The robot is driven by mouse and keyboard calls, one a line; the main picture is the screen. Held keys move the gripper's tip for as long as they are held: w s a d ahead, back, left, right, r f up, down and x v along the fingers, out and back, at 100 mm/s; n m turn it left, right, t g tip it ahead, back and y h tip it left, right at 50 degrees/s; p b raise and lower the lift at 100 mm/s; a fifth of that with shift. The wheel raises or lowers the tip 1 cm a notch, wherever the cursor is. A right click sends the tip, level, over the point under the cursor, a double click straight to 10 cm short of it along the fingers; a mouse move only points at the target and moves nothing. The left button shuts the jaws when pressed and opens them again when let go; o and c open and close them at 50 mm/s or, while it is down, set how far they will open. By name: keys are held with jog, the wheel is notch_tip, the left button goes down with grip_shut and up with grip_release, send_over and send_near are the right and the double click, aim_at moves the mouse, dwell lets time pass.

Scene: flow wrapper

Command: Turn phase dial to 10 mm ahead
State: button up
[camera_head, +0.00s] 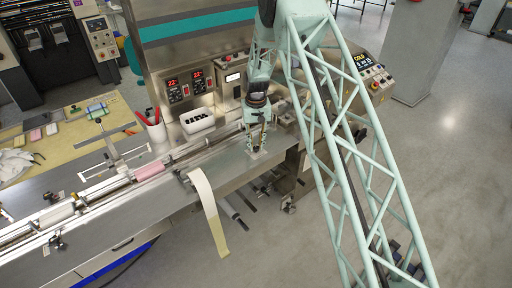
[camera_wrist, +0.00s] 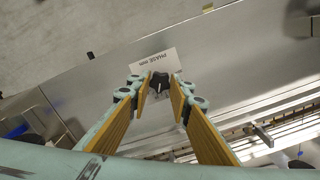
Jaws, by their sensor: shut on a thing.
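The phase dial is a small dark knob (camera_wrist: 159,82) on the steel bed, beside a white label (camera_wrist: 154,64) reading "PHASE mm". In the wrist view my gripper (camera_wrist: 160,88) reaches down to the knob with its yellow-lined fingers, and the tips are shut on it from both sides. In the head view my gripper (camera_head: 255,148) points straight down at the steel machine bed, and the fingers hide the knob there. The dial's scale marks and pointer are too small to read.
A panel with red number displays (camera_head: 188,87) stands behind the bed. A control box (camera_head: 365,75) stands to the right.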

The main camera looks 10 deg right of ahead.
aim_at(256, 147)
dwell(0.4)
jog(key=o, duration=0.9)
jog(key=shift+r, duration=0.15)
jog(key=shift+r, duration=5.85)
